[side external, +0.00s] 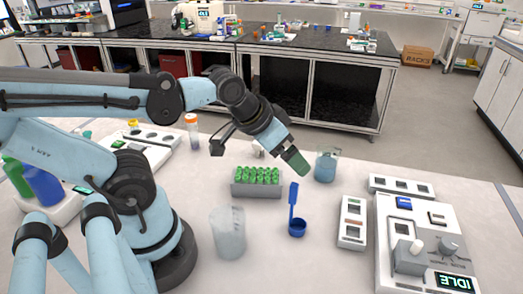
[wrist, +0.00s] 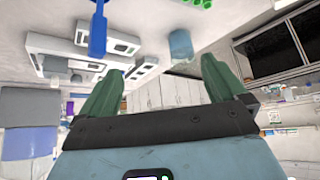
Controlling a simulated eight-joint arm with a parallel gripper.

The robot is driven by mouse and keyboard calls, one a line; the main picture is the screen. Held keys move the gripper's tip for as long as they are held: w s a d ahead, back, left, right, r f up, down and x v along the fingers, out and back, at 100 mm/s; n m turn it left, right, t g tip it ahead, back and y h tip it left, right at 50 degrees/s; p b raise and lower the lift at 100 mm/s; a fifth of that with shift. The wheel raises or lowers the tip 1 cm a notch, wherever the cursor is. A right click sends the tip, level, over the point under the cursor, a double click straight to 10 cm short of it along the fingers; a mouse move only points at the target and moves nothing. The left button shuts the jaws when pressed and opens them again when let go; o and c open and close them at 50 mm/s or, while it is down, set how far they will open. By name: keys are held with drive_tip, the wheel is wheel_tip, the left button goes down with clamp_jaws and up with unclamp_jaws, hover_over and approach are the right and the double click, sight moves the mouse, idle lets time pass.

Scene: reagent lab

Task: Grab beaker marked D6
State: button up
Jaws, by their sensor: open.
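A beaker with blue liquid (side external: 326,166) stands upright on the bench, just right of my gripper (side external: 297,163). It also shows in the wrist view (wrist: 181,45), beyond the gap between the green fingers and apart from them. A second, larger whitish beaker (side external: 228,233) stands nearer the camera, left of the blue spoon. No D6 mark is legible on either beaker, so I cannot tell which one bears it. My gripper, also in the wrist view (wrist: 163,78), is open and empty, tilted down above the bench.
A grey rack of green-capped tubes (side external: 257,184) stands left of my gripper. A balance-like device reading IDLE (side external: 420,255) and small white trays (side external: 352,222) are at the right. Orange-capped tube (side external: 192,130) stands behind.

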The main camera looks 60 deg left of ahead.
drive_tip(key=w+a+r+m+g+h, duration=0.1)
drive_tip(key=w+r+m+g+h, duration=0.35)
drive_tip(key=w+r, duration=0.3)
drive_tip(key=w+a+f+m+h, duration=0.1)
drive_tip(key=w+a+m+h, duration=0.3)
drive_tip(key=a+m, duration=0.15)
drive_tip(key=w+a+f+m+h, duration=0.2)
drive_tip(key=w+a+m+h, duration=0.1)
drive_tip(key=a+m+h, duration=0.3)
approach(337, 160)
drive_tip(key=d, duration=0.1)
drive_tip(key=w+d+f, duration=0.1)
drive_tip(key=shift+d+y, duration=0.25)
drive_tip(key=shift+y, duration=0.1)
drive_tip(key=shift+x, duration=2.95)
drive_tip(key=shift+s+r, duration=0.1)
drive_tip(key=c, duration=1.2)
